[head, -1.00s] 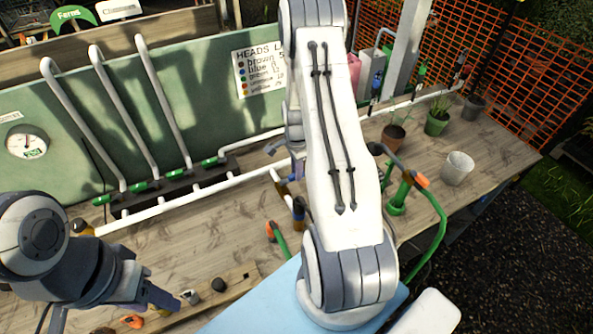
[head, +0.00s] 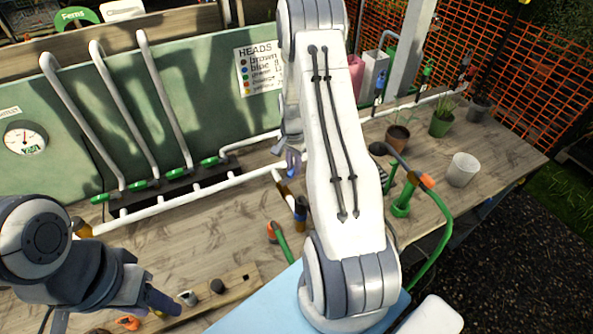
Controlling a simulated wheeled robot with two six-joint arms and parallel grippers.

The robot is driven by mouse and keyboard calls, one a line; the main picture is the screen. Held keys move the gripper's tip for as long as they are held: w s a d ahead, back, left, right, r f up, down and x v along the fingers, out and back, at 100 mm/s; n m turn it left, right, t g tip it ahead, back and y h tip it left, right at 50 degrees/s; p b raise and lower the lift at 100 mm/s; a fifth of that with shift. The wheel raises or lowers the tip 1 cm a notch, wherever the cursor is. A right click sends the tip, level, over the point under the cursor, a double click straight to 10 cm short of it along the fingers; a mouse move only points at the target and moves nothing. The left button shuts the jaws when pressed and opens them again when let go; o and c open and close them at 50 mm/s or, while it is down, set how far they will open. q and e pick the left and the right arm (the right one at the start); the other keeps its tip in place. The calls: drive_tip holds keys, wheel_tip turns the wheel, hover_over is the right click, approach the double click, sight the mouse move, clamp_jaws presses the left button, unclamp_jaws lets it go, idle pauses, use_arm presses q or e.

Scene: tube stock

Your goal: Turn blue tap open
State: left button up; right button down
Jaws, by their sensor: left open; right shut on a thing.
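My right gripper (head: 291,158) hangs beside the white pipe at the back of the bench, partly hidden by my own large white arm. It is shut on a small bluish piece at the pipe; the arm and small size keep me from telling whether this is the blue tap's handle. My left gripper (head: 152,290) is open and empty above the wooden rack at the front left.
The wooden rack (head: 240,277) holds small dark and orange pieces. Green-handled valves (head: 208,161) line the pipes at the left. A green hose (head: 437,240), a white pot (head: 462,170) and potted plants stand at the right. The bench middle is mostly clear.

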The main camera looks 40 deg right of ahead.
drive_tip(key=w+a+n+b, duration=0.1)
drive_tip(key=n, duration=0.2)
drive_tip(key=w+n, duration=0.1)
drive_tip(key=n, duration=0.2)
drive_tip(key=w+a+n+b, duration=0.1)
drive_tip(key=n, duration=0.2)
drive_tip(key=shift+w+a+n+b, duration=0.15)
drive_tip(key=shift+a+n+b, duration=0.15)
drive_tip(key=shift+n, duration=0.1)
drive_tip(key=shift+w+a+n, duration=0.15)
drive_tip(key=shift+a+n, duration=0.4)
drive_tip(key=shift+n, duration=0.65)
drive_tip(key=c, duration=0.8)
unclamp_jaws()
drive_tip(key=shift+o, duration=0.2)
